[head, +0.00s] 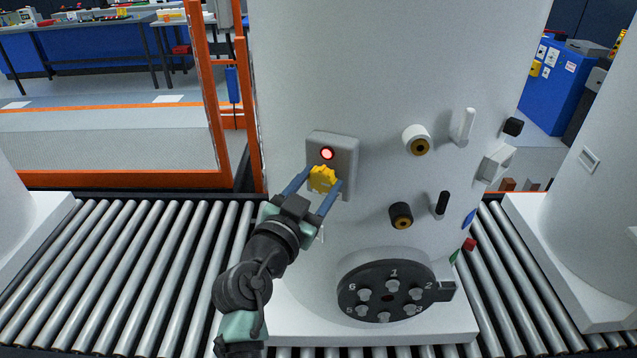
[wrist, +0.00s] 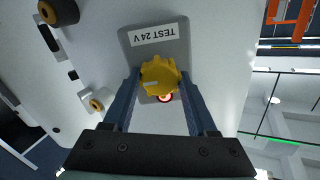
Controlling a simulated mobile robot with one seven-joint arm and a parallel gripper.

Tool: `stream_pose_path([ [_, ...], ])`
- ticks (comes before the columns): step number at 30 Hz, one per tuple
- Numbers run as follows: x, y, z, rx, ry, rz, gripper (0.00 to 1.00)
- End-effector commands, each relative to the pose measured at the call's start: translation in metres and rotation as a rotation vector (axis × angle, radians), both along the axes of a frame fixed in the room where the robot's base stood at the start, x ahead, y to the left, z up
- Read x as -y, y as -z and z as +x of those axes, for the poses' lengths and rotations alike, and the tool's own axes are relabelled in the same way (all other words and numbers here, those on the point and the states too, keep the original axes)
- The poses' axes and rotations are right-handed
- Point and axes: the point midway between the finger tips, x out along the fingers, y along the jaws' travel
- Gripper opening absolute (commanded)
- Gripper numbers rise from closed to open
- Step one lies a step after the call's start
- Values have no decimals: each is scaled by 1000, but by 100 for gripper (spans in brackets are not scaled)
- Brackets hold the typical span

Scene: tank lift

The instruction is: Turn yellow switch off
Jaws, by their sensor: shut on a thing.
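The yellow switch (head: 322,179) is a ridged knob on a grey plate (head: 346,152) on the front of the white tank (head: 400,60). A red lamp (head: 327,154) above the knob looks lit. My gripper (head: 324,187) is shut on the yellow switch, one blue finger on each side. In the wrist view the knob (wrist: 160,76) sits between the fingertips, and the plate reads "TEST 24 V". The lamp (wrist: 165,98) is partly hidden behind the knob there. A pale mark shows on the knob's face.
Black and brass fittings (head: 417,139) and levers (head: 468,125) stick out of the tank to the right. A numbered black flange (head: 387,291) is below. Roller conveyor (head: 120,260) runs on both sides, and an orange frame (head: 205,90) stands at left.

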Motion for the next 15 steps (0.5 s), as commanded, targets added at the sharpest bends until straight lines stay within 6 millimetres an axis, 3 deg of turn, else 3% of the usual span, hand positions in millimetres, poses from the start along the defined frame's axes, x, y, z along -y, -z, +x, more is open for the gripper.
stream_pose_path([
  [8,0,1,0,-24,0,-52,2],
  [15,0,2,0,-90,0,-199,2],
])
